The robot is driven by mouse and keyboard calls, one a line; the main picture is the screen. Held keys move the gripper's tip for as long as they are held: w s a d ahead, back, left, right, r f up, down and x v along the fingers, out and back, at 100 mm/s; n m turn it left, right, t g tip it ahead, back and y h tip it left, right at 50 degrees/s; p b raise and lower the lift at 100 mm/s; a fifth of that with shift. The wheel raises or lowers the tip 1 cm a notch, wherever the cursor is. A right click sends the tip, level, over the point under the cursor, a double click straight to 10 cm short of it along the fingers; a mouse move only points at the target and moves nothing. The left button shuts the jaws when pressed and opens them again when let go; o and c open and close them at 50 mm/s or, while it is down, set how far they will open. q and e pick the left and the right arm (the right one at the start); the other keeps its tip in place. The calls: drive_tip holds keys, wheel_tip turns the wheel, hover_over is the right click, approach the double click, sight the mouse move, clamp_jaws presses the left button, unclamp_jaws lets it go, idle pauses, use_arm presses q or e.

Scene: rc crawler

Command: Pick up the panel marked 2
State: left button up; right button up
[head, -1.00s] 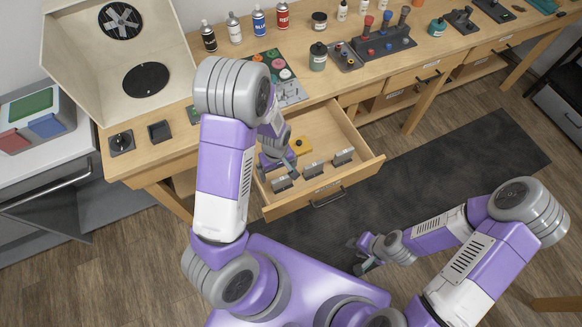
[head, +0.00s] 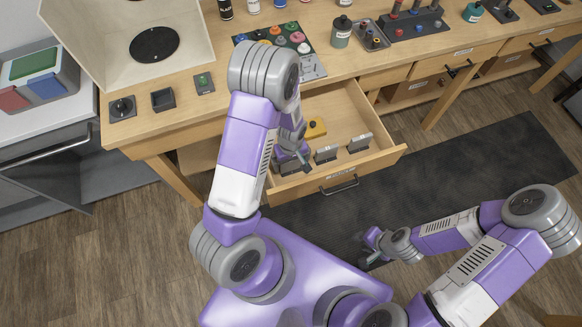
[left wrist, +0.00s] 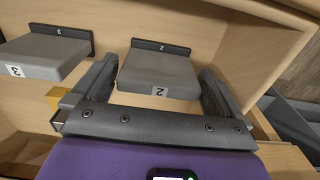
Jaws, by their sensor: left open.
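The panel marked 2 (left wrist: 158,72) is a grey block with a dark upright plate behind it, in the open drawer. In the head view it appears to be the leftmost panel (head: 291,168) of the row, partly hidden by my left gripper (head: 303,160). In the left wrist view my left gripper (left wrist: 156,86) is open, one finger on each side of this panel. Whether the fingers touch it I cannot tell. The panel marked 3 (left wrist: 45,56) is to its left there. My right gripper (head: 371,247) is over the floor, far from the drawer; its jaws are too small to judge.
The drawer (head: 390,152) stands open under the workbench. A third panel (head: 359,142) and a yellow piece (head: 315,129) are also inside. The drawer wall is close to the right finger in the left wrist view. Bottles and controls stand on the bench top (head: 225,110).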

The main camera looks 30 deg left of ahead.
sight(291, 166)
use_arm(q)
wheel_tip(291, 166, down, 3)
drive_tip(key=shift+f, duration=0.15)
drive_tip(key=shift+c, duration=0.5)
drive_tip(key=c, duration=0.8)
